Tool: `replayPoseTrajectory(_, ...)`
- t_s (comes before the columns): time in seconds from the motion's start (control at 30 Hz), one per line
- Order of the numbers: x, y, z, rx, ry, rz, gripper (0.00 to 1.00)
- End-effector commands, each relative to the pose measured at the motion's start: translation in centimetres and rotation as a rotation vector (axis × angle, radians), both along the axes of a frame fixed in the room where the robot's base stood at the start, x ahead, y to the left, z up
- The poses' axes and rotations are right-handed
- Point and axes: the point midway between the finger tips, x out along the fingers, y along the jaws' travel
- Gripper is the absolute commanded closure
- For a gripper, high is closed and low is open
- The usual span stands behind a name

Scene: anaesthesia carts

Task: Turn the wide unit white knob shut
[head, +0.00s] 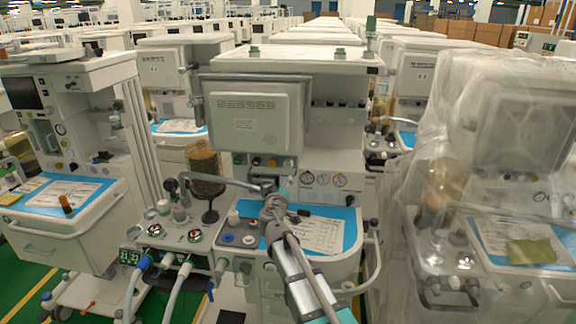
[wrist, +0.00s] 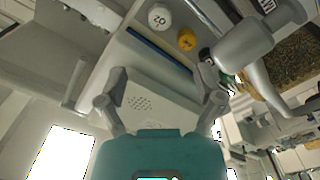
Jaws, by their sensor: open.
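The wide unit (head: 285,110) stands in the middle of the head view. In the wrist view a round white knob with dark characters (wrist: 160,17) sits at the top, beside a smaller yellow knob (wrist: 186,39). In the head view the white knob is too small to tell for sure. My gripper (head: 272,196) is over the unit's worktop, in front of the knob panel. In the wrist view its two fingers (wrist: 160,97) are spread apart with nothing between them. The white knob lies beyond the fingertips, apart from them.
A grey bent pipe (head: 222,182) and a glass canister (head: 204,163) stand left of my gripper. The pipe is close to one finger in the wrist view (wrist: 245,42). A blue mat with papers (head: 345,222) lies on the worktop. A plastic-wrapped unit (head: 510,130) stands right.

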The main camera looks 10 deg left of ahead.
Motion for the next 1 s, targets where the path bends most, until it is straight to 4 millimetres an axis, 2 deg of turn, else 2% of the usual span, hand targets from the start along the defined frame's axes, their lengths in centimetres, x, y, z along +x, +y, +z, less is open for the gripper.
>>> replayPoseTrajectory(0.17,0.2,0.0,0.0,0.001,0.0,0.0,0.15)
replayPoseTrajectory(0.37,1.5,0.1,0.0,0.002,0.0,0.0,0.15)
replayPoseTrajectory(0.57,3.9,0.0,0.0,0.002,0.0,-0.001,0.15)
replayPoseTrajectory(1.0,10.6,-0.2,0.0,0.002,0.0,0.0,0.15)
